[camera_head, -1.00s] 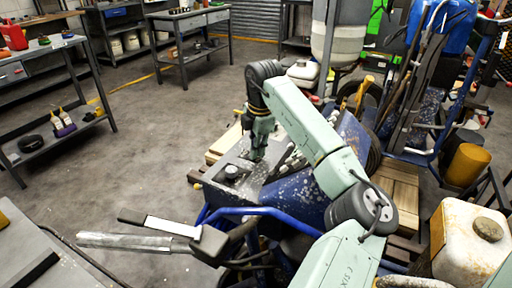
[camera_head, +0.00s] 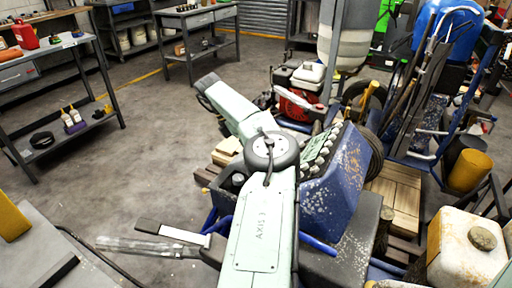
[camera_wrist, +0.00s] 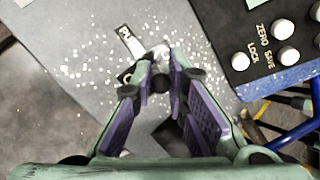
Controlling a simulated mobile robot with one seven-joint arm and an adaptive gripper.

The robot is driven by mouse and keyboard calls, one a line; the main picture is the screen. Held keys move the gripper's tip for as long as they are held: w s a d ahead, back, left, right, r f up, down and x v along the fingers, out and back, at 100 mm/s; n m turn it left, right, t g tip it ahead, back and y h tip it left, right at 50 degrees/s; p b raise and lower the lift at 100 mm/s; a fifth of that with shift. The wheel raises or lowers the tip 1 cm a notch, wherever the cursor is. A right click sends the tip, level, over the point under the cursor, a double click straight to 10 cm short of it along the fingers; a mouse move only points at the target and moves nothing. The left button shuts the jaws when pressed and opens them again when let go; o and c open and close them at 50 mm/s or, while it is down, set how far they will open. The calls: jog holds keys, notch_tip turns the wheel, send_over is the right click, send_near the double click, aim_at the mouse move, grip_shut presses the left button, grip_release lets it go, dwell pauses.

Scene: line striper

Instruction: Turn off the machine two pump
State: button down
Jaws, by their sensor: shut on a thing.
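The line striper's speckled blue body (camera_head: 345,185) stands right of centre in the head view, with a row of pale knobs along its upper edge. In the wrist view a speckled grey panel (camera_wrist: 85,55) carries a small label (camera_wrist: 128,40) reading "PU", its rest cut off by a metal part. My gripper (camera_wrist: 163,72) points at the panel beside this label. Its purple-padded fingers converge at the tips on a small pump switch, mostly hidden between them. The switch's position cannot be told. In the head view my arm hides the gripper.
A black panel (camera_wrist: 265,45) with white buttons marked ZERO, SAVE and LOCK lies right of my fingers. Blue tubing (camera_wrist: 295,135) runs at lower right. A red engine (camera_head: 298,103) stands behind the arm. Floor (camera_head: 140,150) to the left is open.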

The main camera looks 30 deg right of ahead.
jog(key=shift+w+a+g+h+p, duration=0.15)
jog(key=shift+g+h+p, duration=0.25)
jog(key=shift+g+p, duration=0.4)
jog(key=shift+f, duration=0.1)
jog(key=c, duration=1.6)
grip_release()
jog(key=shift+w, duration=0.1)
notch_tip(320, 180, up, 10)
